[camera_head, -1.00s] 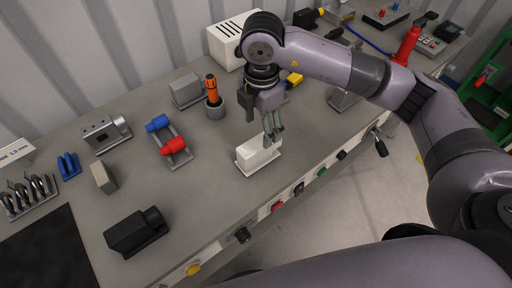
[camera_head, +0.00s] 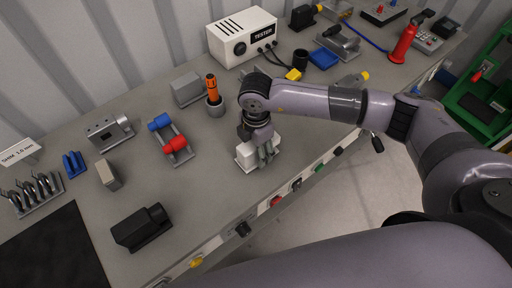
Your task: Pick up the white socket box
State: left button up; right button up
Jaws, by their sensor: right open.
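The white socket box (camera_head: 245,155) sits on the grey workbench near its front edge, in the middle of the head view. My right gripper (camera_head: 266,158) is open and points down at the box, with its fingers in front of the box's right part. The hand and fingers hide part of the box. I cannot tell whether the fingers touch it. My left gripper is not in view.
An orange-handled tool stands in a grey cup (camera_head: 215,109) behind the box. A white tester (camera_head: 242,38) stands at the back. The bench (camera_head: 205,190) is clear left of the box.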

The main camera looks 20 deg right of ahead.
jog(key=shift+c, duration=0.4)
jog(key=c, duration=1.3)
jog(key=shift+w+r, duration=0.1)
